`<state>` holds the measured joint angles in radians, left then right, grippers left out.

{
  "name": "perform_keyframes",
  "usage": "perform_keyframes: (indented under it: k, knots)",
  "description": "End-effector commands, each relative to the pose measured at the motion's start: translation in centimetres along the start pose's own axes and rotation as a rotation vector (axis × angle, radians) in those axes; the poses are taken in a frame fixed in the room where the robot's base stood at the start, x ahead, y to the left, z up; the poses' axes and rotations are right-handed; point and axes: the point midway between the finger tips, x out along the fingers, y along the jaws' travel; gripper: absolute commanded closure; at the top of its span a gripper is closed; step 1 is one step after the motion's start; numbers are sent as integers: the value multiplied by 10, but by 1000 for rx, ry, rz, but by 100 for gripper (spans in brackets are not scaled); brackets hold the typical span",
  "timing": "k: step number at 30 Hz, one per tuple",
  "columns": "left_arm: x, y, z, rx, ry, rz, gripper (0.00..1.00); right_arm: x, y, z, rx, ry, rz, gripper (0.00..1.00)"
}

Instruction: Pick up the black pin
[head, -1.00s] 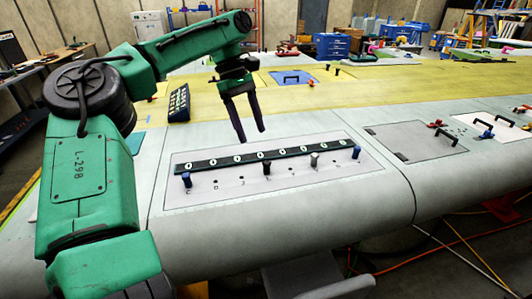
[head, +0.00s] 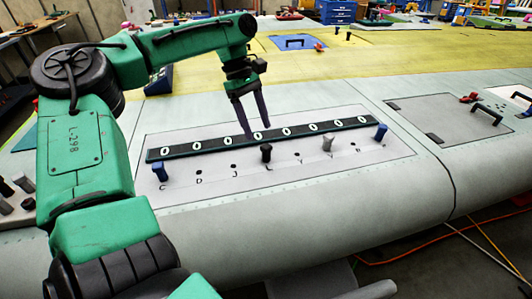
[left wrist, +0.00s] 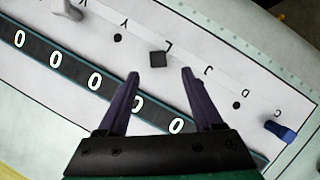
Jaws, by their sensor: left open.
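The black pin (head: 266,152) stands upright in the row of lettered holes on the pale panel, in the head view. In the left wrist view the black pin (left wrist: 158,59) shows from above as a dark square top, beyond and between my fingertips. My left gripper (head: 254,132) is open and empty, above the panel and just behind the pin in the head view. Its two dark fingers (left wrist: 160,76) point toward the pin, apart from it. My right gripper is not in view.
A dark strip with white zeros (head: 190,147) runs behind. Several loose pins (head: 22,183) sit at far left.

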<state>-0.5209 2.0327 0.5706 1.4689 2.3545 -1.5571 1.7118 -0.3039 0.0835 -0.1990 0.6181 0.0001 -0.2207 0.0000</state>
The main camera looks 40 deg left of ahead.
Motion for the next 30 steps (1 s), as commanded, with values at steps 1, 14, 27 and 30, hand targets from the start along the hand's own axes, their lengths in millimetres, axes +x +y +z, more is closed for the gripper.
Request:
perform_keyframes:
  k: [1, 14, 27, 30]
  knots:
    - [9, -1, 2, 2, -3, -3, 32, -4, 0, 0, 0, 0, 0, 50]
    - [77, 2, 1, -1, 0, -1, 32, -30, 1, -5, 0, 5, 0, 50]
    - [82, 2, 0, 0, 0, 2, 100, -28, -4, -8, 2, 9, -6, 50]
    - [82, 2, 0, 0, 0, 2, 100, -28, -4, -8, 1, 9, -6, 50]
